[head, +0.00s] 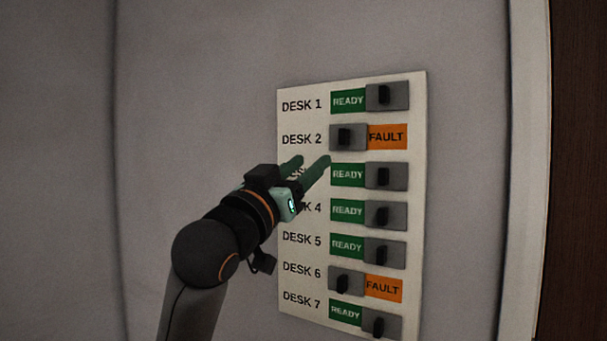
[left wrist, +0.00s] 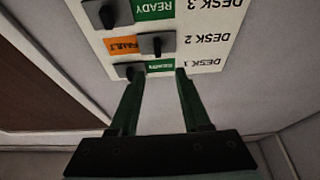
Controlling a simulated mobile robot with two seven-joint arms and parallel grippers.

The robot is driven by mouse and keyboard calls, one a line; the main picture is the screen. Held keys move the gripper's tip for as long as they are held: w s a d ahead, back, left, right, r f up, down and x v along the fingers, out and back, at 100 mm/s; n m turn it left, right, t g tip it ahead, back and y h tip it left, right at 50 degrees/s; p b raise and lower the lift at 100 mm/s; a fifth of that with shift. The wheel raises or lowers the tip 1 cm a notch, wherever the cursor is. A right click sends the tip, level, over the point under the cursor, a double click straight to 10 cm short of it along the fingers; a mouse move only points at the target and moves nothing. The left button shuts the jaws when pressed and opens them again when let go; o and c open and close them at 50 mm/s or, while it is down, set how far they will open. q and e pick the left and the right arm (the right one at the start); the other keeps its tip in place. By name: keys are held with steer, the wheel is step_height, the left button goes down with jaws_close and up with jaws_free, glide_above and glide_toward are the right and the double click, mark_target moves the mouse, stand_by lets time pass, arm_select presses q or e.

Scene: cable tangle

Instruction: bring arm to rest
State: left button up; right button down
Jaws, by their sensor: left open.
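My left gripper (head: 311,161) comes in from the lower left in the head view. It is open, with its two green fingers apart and nothing between them. It is in front of the white panel (head: 287,188) and covers part of the third row's label. In the left wrist view the panel appears upside down, and the gripper's fingers (left wrist: 157,74) point toward its Desk 1 end. I cannot tell whether a fingertip touches the panel. My right gripper is not in view.
The panel has several grey sliders. The Desk 2 slider (head: 348,137) sits left beside an orange FAULT sign, as does the Desk 6 slider (head: 344,283). The other rows show green READY signs. Bare grey wall (head: 200,90) lies left; a pale frame (head: 530,150) stands right.

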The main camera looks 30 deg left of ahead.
arm_select(q)
steer(key=shift+s+f, duration=0.15)
steer(key=shift+s, duration=0.15)
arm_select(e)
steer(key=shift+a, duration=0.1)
arm_select(q)
steer(key=shift+w+f, duration=0.1)
